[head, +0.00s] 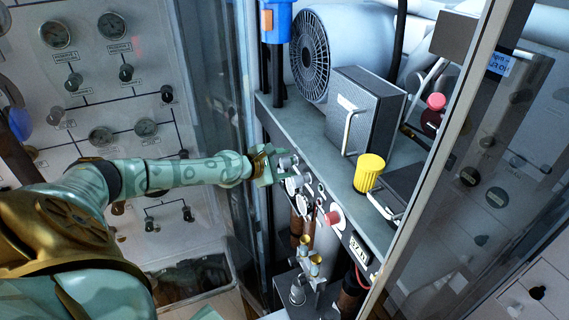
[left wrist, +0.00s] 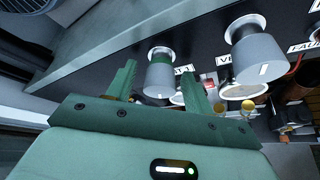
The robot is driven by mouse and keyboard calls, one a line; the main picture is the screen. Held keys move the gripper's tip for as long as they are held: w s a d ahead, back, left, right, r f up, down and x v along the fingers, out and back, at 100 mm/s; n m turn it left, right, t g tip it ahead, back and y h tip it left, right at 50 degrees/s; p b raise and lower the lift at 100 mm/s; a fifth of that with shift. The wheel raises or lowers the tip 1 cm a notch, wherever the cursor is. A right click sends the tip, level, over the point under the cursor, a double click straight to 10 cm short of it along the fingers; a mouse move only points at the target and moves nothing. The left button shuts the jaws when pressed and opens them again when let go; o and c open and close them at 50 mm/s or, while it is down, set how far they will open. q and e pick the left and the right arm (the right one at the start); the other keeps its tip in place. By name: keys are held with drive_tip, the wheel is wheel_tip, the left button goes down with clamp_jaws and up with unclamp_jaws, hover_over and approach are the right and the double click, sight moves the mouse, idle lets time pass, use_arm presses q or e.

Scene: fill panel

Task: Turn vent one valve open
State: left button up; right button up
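In the left wrist view a grey knob (left wrist: 160,76) stands out from the dark panel. The visible end of a label beside it reads "1"; the rest is hidden. My left gripper (left wrist: 159,68) is open, with one green finger on each side of this knob and a gap visible on both sides. A second grey knob (left wrist: 256,58) is to the right, by a label starting with "V". In the head view my left gripper (head: 275,165) is at the left end of the panel front, at the knobs (head: 286,163). My right gripper is not in view.
Above are a dark box (head: 365,110) with a handle and a yellow ribbed knob (head: 369,173). A glass pane edge (head: 432,170) runs down the right.

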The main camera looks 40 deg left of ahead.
use_arm(q)
drive_tip(key=b+v, duration=0.1)
drive_tip(key=v, duration=1.5)
drive_tip(key=shift+s, duration=0.15)
drive_tip(key=shift+a, duration=0.1)
